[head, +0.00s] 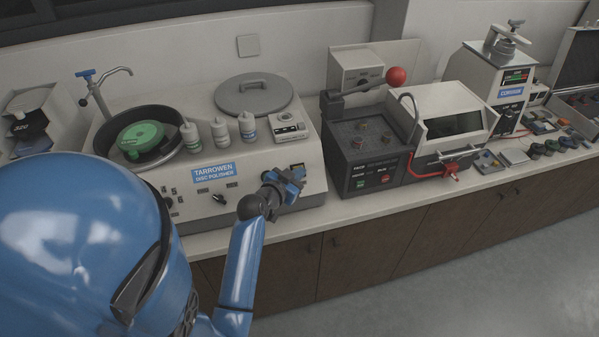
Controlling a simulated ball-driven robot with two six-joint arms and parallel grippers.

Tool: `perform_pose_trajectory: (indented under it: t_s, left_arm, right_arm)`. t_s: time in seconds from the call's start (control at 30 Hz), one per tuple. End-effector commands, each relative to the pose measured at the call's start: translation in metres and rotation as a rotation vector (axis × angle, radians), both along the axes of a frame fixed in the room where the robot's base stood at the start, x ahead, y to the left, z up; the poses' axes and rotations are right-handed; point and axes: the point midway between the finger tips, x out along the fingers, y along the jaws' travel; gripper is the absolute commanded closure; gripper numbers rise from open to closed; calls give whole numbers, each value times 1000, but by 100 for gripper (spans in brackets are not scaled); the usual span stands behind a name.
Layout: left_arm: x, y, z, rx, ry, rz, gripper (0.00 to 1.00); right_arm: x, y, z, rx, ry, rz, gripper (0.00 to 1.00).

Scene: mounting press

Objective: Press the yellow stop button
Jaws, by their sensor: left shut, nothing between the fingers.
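My left gripper (292,179) is shut and empty. It is in front of the right end of the front panel of the disc polisher (250,165), close to a small dark display there. The gripper covers part of that panel, and I cannot tell whether it touches it. I cannot make out a yellow stop button; it may be hidden behind the gripper or too small to tell. The mounting press (494,80) seems to be the tall white machine at the far right, with a green display. My right gripper is not in view.
White bottles (220,133) and a grey round lid (253,94) sit on top of the polisher. The floor in front is free.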

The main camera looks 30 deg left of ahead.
Motion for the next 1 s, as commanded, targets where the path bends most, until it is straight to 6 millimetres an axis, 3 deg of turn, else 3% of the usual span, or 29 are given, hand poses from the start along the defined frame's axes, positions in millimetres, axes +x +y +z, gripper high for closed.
perform_pose_trajectory:
  t_s: [0.27,0.73,1.0]
  left_arm:
    - [-2,-3,4,0,0,0,100]
    - [-24,-29,30,-2,0,-2,100]
    - [-31,-37,36,0,0,0,100]
  right_arm:
    - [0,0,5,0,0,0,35]
    - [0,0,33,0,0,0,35]
    - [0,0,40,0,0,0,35]
